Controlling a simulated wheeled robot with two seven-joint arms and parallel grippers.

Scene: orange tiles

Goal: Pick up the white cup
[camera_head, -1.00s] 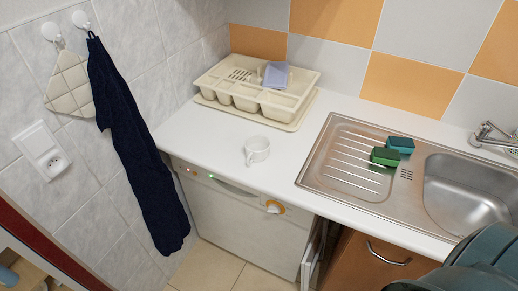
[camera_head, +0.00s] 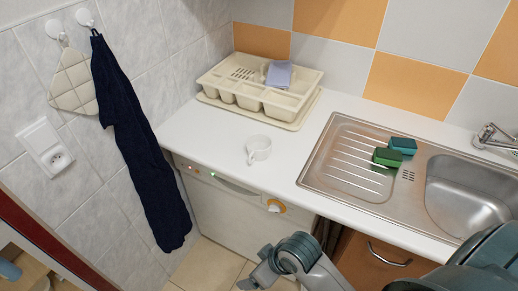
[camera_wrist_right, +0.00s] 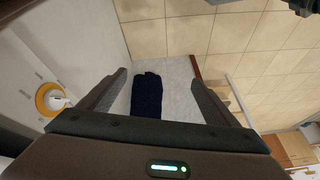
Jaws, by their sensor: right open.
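The white cup (camera_head: 258,148) stands upright on the white counter (camera_head: 215,135), its handle toward the near left. It stands near the counter's front edge, between the dish rack and the sink. My right gripper (camera_head: 252,268) is at the bottom of the head view, in front of the dishwasher and below the counter top, apart from the cup. In the right wrist view my right gripper (camera_wrist_right: 160,82) is open with nothing between its fingers. The cup does not show in that view. My left gripper is not in view.
A cream dish rack (camera_head: 213,82) with a blue-grey cloth (camera_head: 279,73) stands behind the cup. The steel sink (camera_head: 335,165) with green sponges (camera_head: 386,157) lies to the right. A navy towel (camera_head: 140,150) hangs on the left wall. The counter around the cup is clear.

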